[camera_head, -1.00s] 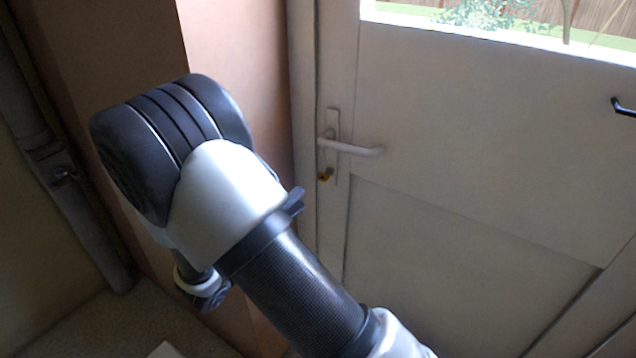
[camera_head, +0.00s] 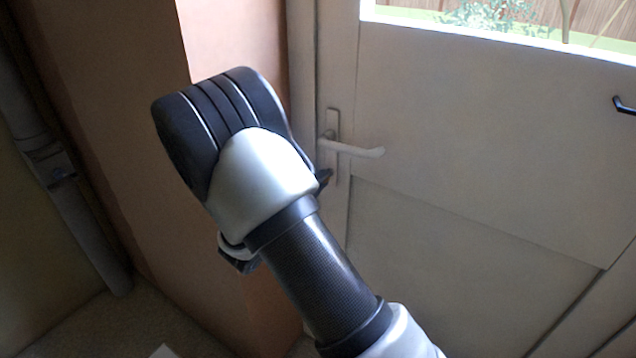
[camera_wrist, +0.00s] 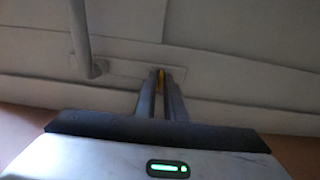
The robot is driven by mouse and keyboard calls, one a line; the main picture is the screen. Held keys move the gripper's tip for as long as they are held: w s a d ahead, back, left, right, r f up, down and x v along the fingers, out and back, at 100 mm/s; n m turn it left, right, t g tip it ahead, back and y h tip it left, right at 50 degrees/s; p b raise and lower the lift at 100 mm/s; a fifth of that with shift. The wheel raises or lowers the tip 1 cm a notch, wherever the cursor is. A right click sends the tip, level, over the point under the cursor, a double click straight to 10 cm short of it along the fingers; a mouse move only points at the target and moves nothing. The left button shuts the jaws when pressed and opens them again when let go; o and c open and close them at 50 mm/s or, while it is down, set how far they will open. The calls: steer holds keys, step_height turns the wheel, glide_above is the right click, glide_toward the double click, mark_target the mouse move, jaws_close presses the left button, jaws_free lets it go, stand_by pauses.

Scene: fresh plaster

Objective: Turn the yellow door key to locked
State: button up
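The yellow key (camera_wrist: 161,77) sits in the lock plate (camera_wrist: 118,69) on the door and shows as a thin strip between my gripper's fingertips (camera_wrist: 162,76) in the wrist view. The fingers are close together on either side of it. I cannot tell whether they touch it.
The pale door (camera_head: 460,130) has a window (camera_head: 500,22) at its top and a dark fitting (camera_head: 623,106) at the right. A brown wall (camera_head: 225,35) stands left of the door frame. A pipe (camera_head: 85,225) runs along the far left.

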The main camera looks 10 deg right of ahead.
jaws_close()
steer(key=shift+n, duration=0.3)
steer(key=shift+n+p, duration=4.5)
steer(key=shift+n, duration=4.2)
steer(key=shift+o, duration=2.1)
jaws_free()
